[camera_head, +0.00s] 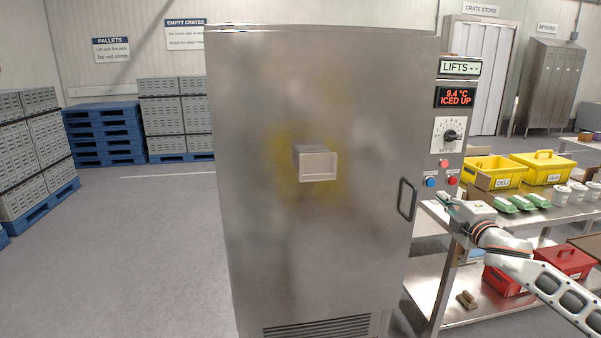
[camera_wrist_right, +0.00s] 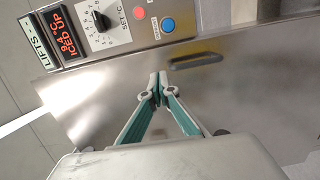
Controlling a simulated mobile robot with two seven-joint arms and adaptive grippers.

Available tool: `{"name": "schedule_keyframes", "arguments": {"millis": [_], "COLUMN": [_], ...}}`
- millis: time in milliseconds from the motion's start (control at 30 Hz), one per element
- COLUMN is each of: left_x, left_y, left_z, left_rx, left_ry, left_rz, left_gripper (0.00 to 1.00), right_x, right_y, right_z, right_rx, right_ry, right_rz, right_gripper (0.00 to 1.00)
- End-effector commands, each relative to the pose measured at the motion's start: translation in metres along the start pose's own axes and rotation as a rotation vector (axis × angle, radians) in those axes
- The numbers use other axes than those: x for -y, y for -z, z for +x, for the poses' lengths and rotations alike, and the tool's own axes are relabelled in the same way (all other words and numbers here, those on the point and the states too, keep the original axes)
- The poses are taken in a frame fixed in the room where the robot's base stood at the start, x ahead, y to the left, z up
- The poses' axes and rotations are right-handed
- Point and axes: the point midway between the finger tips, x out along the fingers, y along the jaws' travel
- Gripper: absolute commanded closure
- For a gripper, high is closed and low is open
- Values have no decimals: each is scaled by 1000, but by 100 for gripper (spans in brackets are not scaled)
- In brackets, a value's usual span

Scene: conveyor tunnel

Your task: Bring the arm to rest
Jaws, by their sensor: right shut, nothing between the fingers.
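My right arm comes in from the lower right in the head view. Its right gripper (camera_head: 446,198) is in front of the right side of a steel cabinet (camera_head: 270,235), just right of the cabinet's dark door handle (camera_head: 407,199). In the wrist view the right gripper (camera_wrist_right: 159,90) has its fingertips together with nothing between them. The cabinet handle (camera_wrist_right: 195,61) is just beyond and to the right of the fingertips there; the gripper looks apart from it. My left gripper is not in view.
The control panel (camera_head: 453,122) reads 9.4 °C ICED UP above a dial and buttons. A steel table (camera_head: 535,217) at the right carries yellow crates (camera_head: 497,170), green packs and white cups, with red boxes (camera_head: 568,262) on its lower shelf. The floor (camera_head: 130,250) at left is clear.

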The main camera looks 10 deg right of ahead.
Motion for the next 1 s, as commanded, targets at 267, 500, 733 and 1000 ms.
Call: {"name": "schedule_keyframes", "arguments": {"millis": [267,500,733,1000], "left_x": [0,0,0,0], "left_y": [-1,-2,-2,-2], "left_z": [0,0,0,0], "left_rx": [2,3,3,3], "left_ry": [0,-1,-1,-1], "left_rz": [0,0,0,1], "left_gripper": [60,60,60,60], "right_x": [127,253,351,419], "right_y": [74,151,214,258], "right_z": [-37,-116,-224,-355], "right_rx": [-91,-136,-98,58], "right_ry": [152,329,501,647], "right_rz": [200,477,790,1141], "right_gripper": [100,100,100,100]}}
